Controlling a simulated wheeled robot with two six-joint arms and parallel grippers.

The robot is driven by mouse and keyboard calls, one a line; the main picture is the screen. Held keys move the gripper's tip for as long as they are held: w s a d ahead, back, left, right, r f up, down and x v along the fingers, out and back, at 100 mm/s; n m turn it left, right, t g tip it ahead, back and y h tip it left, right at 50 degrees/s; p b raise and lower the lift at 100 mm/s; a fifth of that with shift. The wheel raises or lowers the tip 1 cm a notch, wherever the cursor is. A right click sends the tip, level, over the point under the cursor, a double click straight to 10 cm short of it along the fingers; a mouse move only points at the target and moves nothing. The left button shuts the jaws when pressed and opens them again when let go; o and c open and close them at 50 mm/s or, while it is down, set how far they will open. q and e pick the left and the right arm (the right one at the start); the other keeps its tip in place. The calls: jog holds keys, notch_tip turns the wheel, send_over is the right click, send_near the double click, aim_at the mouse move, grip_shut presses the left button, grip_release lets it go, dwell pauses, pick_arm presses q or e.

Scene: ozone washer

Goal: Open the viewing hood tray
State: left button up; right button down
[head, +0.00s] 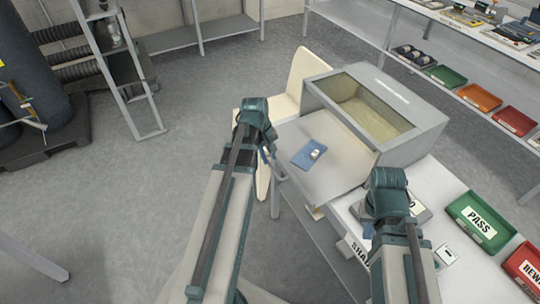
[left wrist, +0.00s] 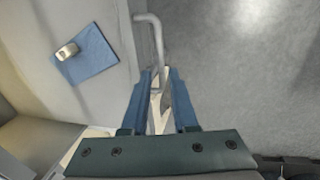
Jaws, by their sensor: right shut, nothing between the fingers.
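The grey viewing hood (head: 400,150) with a slanted window stands on the bench at centre right. Its flat light-grey tray (head: 335,178) sticks out to the left, with a blue cloth and a small pale item on it. The cloth (left wrist: 95,60) also shows in the left wrist view. A bent metal handle (left wrist: 152,38) is at the tray's edge. My left gripper (head: 270,160) is at that edge; its blue fingers (left wrist: 160,78) are apart, with the handle's end between them. Contact is unclear. My right gripper (head: 369,230) is shut and empty, low over the bench, partly hidden by its wrist.
A cream chair (head: 303,75) stands behind the tray. A green PASS bin (head: 478,222) and a red bin (head: 523,268) lie at right. A shelf with coloured bins (head: 482,97) runs along the back right.

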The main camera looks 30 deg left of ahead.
pick_arm(q)
notch_tip(320, 180, up, 9)
jog(key=s+a+p, duration=0.1)
jog(key=p, duration=0.7)
jog(key=shift+s, duration=0.25)
jog(key=shift+r, duration=0.1)
jog(key=s+d+m, duration=0.3)
jog(key=d+m, duration=0.2)
jog(key=d, duration=0.3)
jog(key=s+d+m+g+y, duration=0.1)
jog(key=s+d+m, duration=0.3)
jog(key=d, duration=0.5)
jog(key=s+d+m+g+y, duration=0.1)
jog(key=s+d+m, duration=0.2)
jog(key=d+m, duration=0.3)
jog(key=d, duration=0.3)
jog(key=shift+s+d, duration=0.15)
jog(key=o, duration=0.3)
jog(key=shift+o, duration=0.3)
jog(key=shift+y, duration=0.3)
